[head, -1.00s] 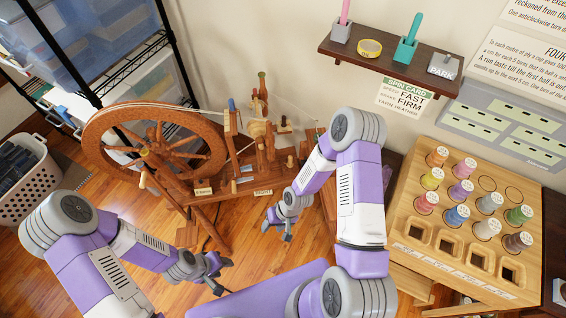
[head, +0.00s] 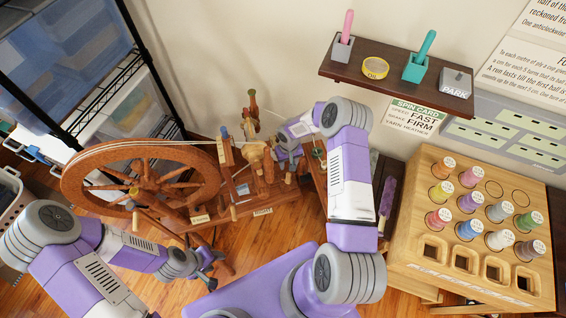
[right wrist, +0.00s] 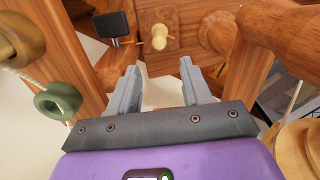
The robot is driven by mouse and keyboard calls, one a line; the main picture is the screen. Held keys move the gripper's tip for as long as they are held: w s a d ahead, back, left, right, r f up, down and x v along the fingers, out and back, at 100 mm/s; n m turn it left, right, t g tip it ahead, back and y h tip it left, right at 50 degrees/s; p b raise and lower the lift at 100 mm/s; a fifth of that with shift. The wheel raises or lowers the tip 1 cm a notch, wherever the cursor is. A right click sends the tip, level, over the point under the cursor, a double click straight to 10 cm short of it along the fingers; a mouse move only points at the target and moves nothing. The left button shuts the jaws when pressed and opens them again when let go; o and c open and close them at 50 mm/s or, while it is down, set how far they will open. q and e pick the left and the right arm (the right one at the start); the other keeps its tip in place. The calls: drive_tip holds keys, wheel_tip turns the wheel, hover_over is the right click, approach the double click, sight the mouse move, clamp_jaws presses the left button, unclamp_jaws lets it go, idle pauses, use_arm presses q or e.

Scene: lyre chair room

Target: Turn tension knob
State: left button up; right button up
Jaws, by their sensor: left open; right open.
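The wooden spinning wheel (head: 205,165) stands on the floor at the left of the head view. My right arm reaches over to its flyer end. In the right wrist view a pale turned wooden knob (right wrist: 159,37) sticks out of a wooden block, ahead of and between the fingertips, apart from them. A black square-headed part (right wrist: 113,26) is left of it. I cannot tell which is the tension knob. My right gripper (right wrist: 160,80) is open and empty; in the head view it is mostly hidden. My left gripper (head: 208,272) is open and empty, low in front of the wheel.
Wooden posts flank my right gripper; a green ring (right wrist: 58,102) hangs at its left. In the head view a wooden bobbin rack (head: 420,255) with coloured spools stands at the right, below a dark wall shelf (head: 392,85). A wire shelving unit (head: 150,75) is at the left.

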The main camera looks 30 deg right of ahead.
sight(288, 174)
drive_tip(key=f, duration=0.2)
drive_tip(key=f+b, duration=0.1)
drive_tip(key=f, duration=0.4)
drive_tip(key=shift+s+b, duration=0.3)
drive_tip(key=shift+b, duration=0.05)
drive_tip(key=shift+c, duration=0.2)
clamp_jaws()
